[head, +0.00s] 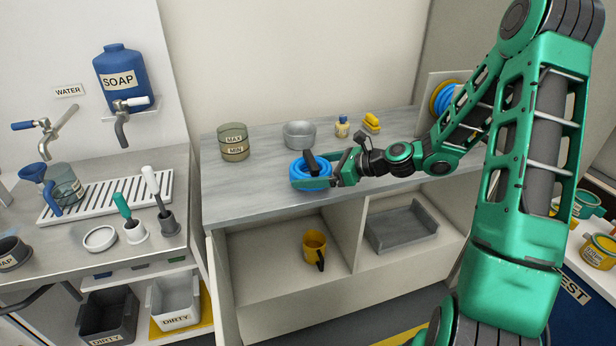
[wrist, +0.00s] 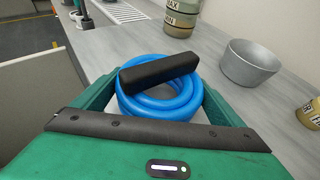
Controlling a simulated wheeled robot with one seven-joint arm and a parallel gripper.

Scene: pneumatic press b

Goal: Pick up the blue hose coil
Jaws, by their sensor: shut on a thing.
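The blue hose coil (head: 298,168) is at the front of the grey worktop, left of middle, in the head view. My gripper (head: 313,170) reaches it from the right and is shut on it. Part of the coil is hidden by the gripper. I cannot tell whether the coil touches the worktop or is just above it.
A sink counter stands left.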

